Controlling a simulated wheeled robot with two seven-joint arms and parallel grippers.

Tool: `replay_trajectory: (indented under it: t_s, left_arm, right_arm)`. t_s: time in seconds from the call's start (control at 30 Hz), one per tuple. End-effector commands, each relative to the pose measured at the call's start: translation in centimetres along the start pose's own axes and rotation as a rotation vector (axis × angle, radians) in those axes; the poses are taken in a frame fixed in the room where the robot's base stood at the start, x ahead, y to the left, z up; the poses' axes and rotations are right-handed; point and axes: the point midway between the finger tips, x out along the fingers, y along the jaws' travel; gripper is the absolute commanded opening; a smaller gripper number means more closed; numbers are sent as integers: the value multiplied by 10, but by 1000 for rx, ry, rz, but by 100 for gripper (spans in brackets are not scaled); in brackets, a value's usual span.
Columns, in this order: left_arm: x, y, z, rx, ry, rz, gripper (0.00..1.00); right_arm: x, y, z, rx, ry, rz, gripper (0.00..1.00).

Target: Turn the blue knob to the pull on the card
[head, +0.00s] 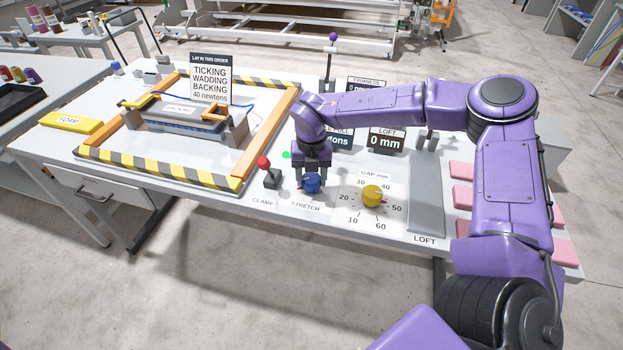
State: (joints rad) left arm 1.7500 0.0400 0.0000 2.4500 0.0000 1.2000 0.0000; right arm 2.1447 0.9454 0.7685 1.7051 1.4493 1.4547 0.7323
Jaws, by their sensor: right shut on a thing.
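The blue knob (312,184) sits on the table above the printed word STRETCH. My right gripper (312,177) reaches down onto it from above and is shut on it, with a finger on each side. The card (210,79) stands upright at the back of the striped frame; it reads TICKING, WADDING, BACKING, 40 newtons. A dark display (341,142) behind the knob is partly covered by my right arm; only the end of its reading, "tons", shows, so its number is hidden. My left gripper is not in view.
A red-topped clamp lever (265,163) stands just left of the knob. A yellow gap knob (372,195) on a dial plate is to the right. A LOFT display (386,141) reads 0 mm. Pink blocks (461,196) lie at the table's right end.

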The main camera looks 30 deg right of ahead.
Motion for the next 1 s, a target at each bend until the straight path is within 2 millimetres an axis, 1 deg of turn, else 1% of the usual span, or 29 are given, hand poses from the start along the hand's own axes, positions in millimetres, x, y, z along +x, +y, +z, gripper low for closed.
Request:
replay_trajectory:
  t_s: [0.53, 0.57, 0.6, 0.63, 0.9, 0.97, 1.0]
  left_arm:
    - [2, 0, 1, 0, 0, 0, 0]
    - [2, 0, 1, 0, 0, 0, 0]
    - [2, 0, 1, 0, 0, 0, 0]
    - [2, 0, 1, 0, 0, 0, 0]
    - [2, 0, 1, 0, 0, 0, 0]
    - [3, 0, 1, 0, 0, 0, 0]
    - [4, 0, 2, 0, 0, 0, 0]
  right_arm:
    - [-2, 0, 2, 27, -5, 2, 23]
    - [-2, 0, 2, 27, -6, 2, 60]
    - [-2, 0, 2, 27, -5, 2, 73]
    - [-2, 0, 2, 27, -5, 2, 79]
    - [-1, 0, 1, 26, -3, 1, 79]
    - [-4, 0, 1, 25, -4, 2, 79]
    - [-9, 0, 2, 25, -5, 3, 79]
